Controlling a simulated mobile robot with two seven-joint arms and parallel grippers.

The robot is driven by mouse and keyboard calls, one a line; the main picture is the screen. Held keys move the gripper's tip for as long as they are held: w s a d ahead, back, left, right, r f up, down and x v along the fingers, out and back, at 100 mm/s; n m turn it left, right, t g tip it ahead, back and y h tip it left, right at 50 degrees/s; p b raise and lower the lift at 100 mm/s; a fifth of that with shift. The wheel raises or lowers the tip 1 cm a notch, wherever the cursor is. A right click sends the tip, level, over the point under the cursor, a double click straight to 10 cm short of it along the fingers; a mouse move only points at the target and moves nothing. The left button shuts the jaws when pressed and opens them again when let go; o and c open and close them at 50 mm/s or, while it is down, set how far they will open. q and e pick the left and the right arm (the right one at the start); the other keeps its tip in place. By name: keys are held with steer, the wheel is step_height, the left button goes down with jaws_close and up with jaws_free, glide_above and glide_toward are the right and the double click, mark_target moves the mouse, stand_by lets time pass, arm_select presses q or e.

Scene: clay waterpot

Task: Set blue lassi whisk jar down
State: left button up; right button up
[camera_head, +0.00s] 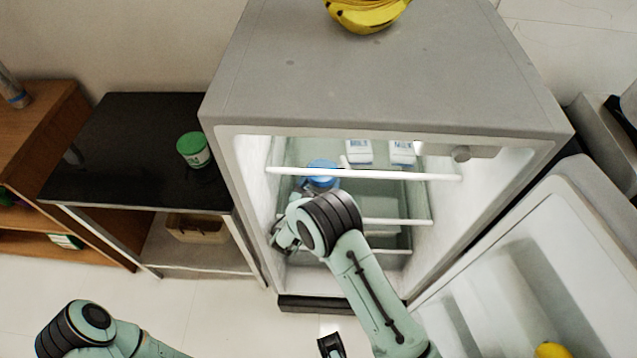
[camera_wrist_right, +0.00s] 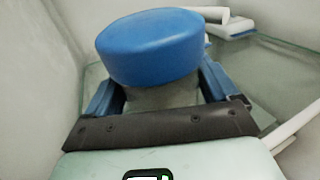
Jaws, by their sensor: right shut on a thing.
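The blue lassi whisk jar (camera_head: 322,167) is inside the open fridge, at the left of the upper shelf level. In the right wrist view its wide blue lid (camera_wrist_right: 150,48) sits above a grey, translucent body. My right gripper (camera_wrist_right: 160,88) is shut on the jar just below the lid, one blue finger on each side. In the head view my right forearm and wrist hide most of the gripper and the jar's lower part. Whether the jar's base touches the glass shelf (camera_wrist_right: 275,75) is hidden. My left arm shows at the bottom left; its gripper's jaws cannot be made out.
White cartons (camera_head: 358,152) stand on the upper shelf right of the jar. White shelf bars (camera_head: 400,176) cross the opening. The fridge door (camera_head: 560,260) stands open at right.

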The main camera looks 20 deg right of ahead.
steer(key=shift+w, duration=0.2)
steer(key=shift+s+d, duration=0.15)
steer(key=shift+s, duration=0.05)
steer(key=shift+f, duration=0.1)
steer(key=o, duration=1.1)
steer(key=v, duration=0.7)
steer(key=shift+s+a, duration=0.15)
steer(key=shift+a, duration=0.1)
